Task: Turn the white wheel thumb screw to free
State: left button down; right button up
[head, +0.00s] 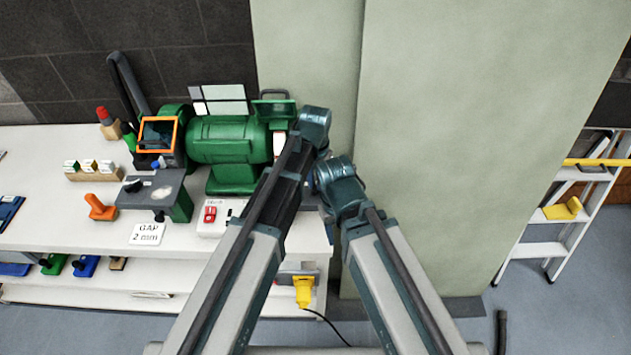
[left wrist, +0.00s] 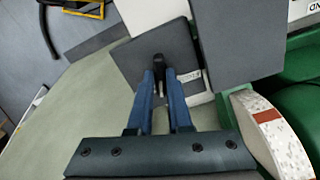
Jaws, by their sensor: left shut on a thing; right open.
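A green bench grinder (head: 220,140) stands on the white bench. Its white wheel (head: 279,143) is at the right end, partly hidden behind my left arm. In the left wrist view the white wheel (left wrist: 270,132), with a red-brown patch, is at the right. A black thumb screw (left wrist: 158,63) stands at a dark grey plate (left wrist: 128,58) with a small label. My left gripper (left wrist: 160,78) is shut on the thumb screw, its blue fingers on either side. In the head view its fingers are hidden. My right gripper (head: 323,182) is below it, open; its fingers are hardly visible.
A second dark rest (head: 166,190) and a "GAP 2 mm" card (head: 147,234) are on the bench. A switch box (head: 212,215) with a red switch sits before the grinder. A pale green column (head: 470,130) rises close to the right of my wrists. A ladder (head: 555,215) stands farther right.

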pick_arm(q)
jog(key=n, duration=1.2)
jog(key=shift+n, duration=0.3)
dwell(0.4)
jog(key=c, duration=0.8)
grip_release()
jog(key=shift+c, duration=0.2)
notch_tip(320, 180, up, 14)
jog(key=p, duration=1.3)
jog(key=shift+p, duration=0.4)
